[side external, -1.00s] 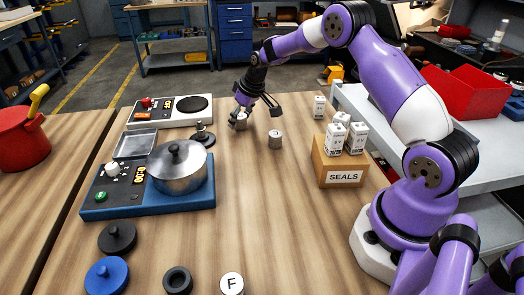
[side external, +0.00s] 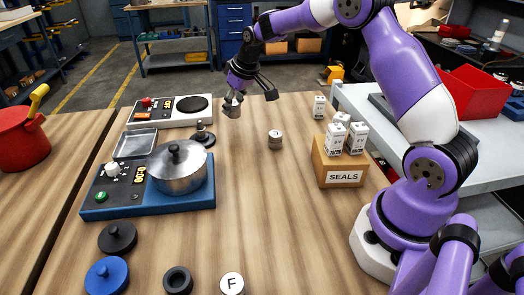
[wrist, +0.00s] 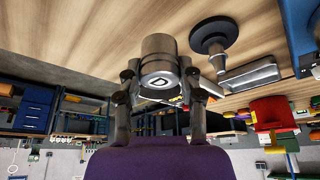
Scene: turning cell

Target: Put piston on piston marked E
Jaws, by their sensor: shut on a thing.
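My gripper (side external: 232,97) is shut on a grey metal piston (side external: 232,109). In the wrist view the fingers (wrist: 160,77) clasp this piston (wrist: 158,52) from both sides, and its end face shows the letter D. It is held in the air above the far part of the table. Another metal piston (side external: 275,141) stands upright on the table to its right and nearer the camera; its top mark is too small to read. A piston marked F (side external: 232,284) stands at the front edge. I cannot make out a piston marked E.
A SEALS box (side external: 343,178) with white cartons is right. The table's middle is clear.

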